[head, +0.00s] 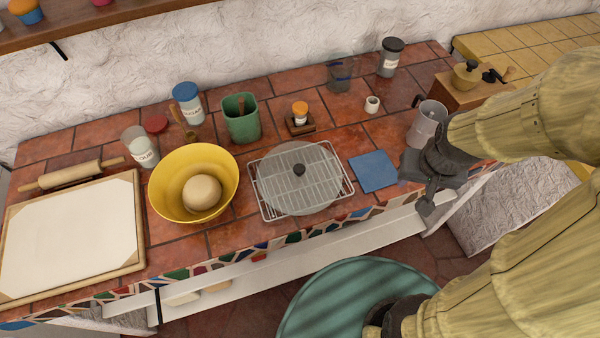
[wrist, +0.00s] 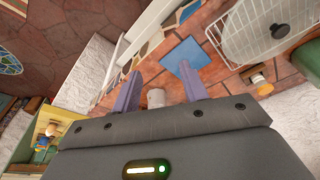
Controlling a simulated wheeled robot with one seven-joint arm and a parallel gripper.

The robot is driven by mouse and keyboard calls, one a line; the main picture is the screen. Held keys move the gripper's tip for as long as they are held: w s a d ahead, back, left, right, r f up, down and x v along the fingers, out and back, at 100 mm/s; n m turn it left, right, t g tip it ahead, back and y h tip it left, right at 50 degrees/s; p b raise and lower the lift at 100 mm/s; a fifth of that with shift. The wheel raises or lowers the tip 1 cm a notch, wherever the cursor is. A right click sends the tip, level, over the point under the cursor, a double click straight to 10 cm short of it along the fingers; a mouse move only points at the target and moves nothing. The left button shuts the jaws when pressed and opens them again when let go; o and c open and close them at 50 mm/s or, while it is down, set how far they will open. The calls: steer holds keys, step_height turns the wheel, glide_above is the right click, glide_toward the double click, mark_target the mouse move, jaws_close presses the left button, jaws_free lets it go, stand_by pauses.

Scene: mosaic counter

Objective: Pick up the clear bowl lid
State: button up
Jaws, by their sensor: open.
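The clear bowl lid (head: 277,187) is a see-through disc with a dark knob. It lies on a wire cooling rack (head: 348,187) at the front middle of the counter. In the wrist view the lid (wrist: 258,28) shows at the upper right, partly cut off. My gripper (head: 428,190) is over the counter's front edge, right of the lid and apart from it, with the blue square between them. In the wrist view my gripper's two fingers (wrist: 157,86) stand apart with a gap, open. A pale cylinder (wrist: 156,98) shows beyond the gap.
A yellow bowl (head: 165,191) holding a dough ball (head: 202,192) stands left of the rack. A blue square (head: 374,171) lies to its right. A green pot (head: 241,119) and a small orange-capped jar (head: 299,112) stand behind. A grey moka pot (head: 427,124) stands close to my gripper.

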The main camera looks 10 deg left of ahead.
steer(key=shift+o, duration=0.7)
steer(key=shift+a+r, duration=0.1)
steer(key=shift+a, duration=0.15)
step_height(320, 180, up, 3)
steer(key=m+g+p, duration=0.3)
glide_above(301, 168)
steer(key=shift+w, duration=0.1)
steer(key=shift+d, duration=0.1)
step_height(301, 168, down, 12)
steer(key=shift+f+p, duration=0.1)
steer(key=shift+p, duration=1)
